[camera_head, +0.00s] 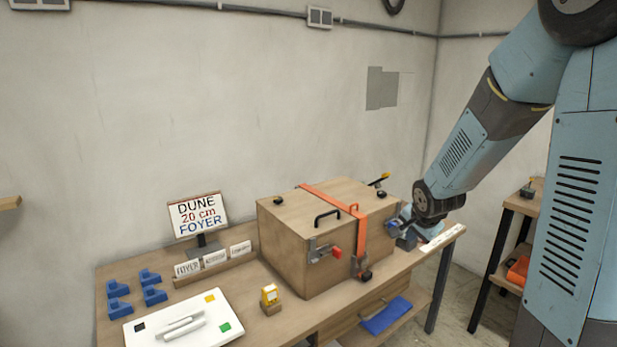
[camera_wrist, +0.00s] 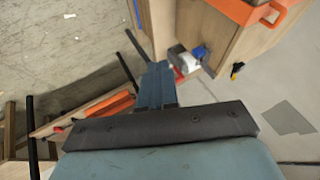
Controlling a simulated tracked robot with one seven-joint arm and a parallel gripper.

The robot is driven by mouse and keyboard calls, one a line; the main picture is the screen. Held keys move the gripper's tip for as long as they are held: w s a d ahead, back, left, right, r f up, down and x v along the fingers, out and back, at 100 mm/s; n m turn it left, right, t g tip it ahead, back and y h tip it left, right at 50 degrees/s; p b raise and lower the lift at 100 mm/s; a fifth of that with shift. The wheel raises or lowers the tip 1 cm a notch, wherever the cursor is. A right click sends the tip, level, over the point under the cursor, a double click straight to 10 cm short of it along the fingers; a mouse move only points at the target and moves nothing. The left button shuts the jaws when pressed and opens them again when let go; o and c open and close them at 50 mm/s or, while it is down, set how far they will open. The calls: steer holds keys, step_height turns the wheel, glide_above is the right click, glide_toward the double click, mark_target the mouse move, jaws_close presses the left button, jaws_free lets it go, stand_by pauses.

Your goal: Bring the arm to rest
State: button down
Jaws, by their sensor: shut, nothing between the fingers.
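My arm (camera_head: 465,145) reaches down from the upper right in the head view, bent at the elbow. My gripper (camera_wrist: 158,66) shows in the wrist view as two blue fingers side by side, shut with nothing between them. In the head view my gripper is low, at the right side of the wooden box (camera_head: 300,225); the wrist joint partly hides it, and I cannot tell whether it touches the box. The box has an orange strap (camera_head: 362,240), a black handle and a latch with a red tip. The box side also shows in the wrist view (camera_wrist: 205,22).
A shelf (camera_head: 524,203) stands at right. Open air lies above the box.

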steer(key=s+a+r+n, duration=0.1)
steer(key=s+r+n, duration=0.2)
steer(key=s, duration=0.6)
steer(key=s+a+r+n+g, duration=0.1)
steer(key=s+r+n, duration=0.3)
steer(key=s+r, duration=0.4)
steer(key=s+a+r+n, duration=0.2)
steer(key=s+r, duration=0.3)
steer(key=s, duration=0.5)
steer(key=shift+s+r+n+y, duration=0.3)
steer(key=shift+n, duration=0.5)
